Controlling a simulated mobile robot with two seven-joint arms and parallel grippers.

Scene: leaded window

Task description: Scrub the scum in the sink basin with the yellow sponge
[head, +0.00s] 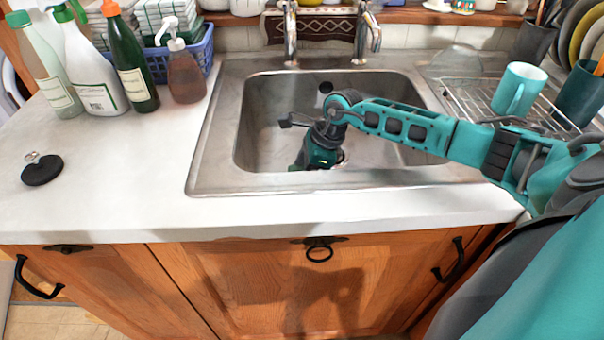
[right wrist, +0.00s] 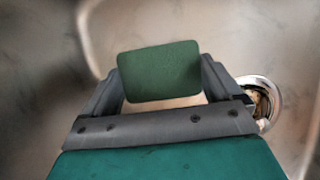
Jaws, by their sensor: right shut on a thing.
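The steel sink basin (head: 268,120) is in the middle of the head view, with faint greyish smudges on its floor. Blurred brownish smudges also show on the basin surface (right wrist: 40,90) in the right wrist view. My right gripper (head: 322,152) reaches down into the basin, its fingertips hidden in the head view. In the right wrist view it is shut on the sponge (right wrist: 160,72), whose dark green face and a thin pale edge show between the fingers. I cannot tell whether the sponge touches the basin. My left gripper is not in view.
A round metal drain (right wrist: 262,98) lies right of the gripper. Two taps (head: 290,35) (head: 364,38) stand behind the basin. Bottles (head: 92,70) and a blue basket (head: 200,55) stand at left. A teal mug (head: 518,90) sits on the wire rack at right. The left counter front is mostly clear.

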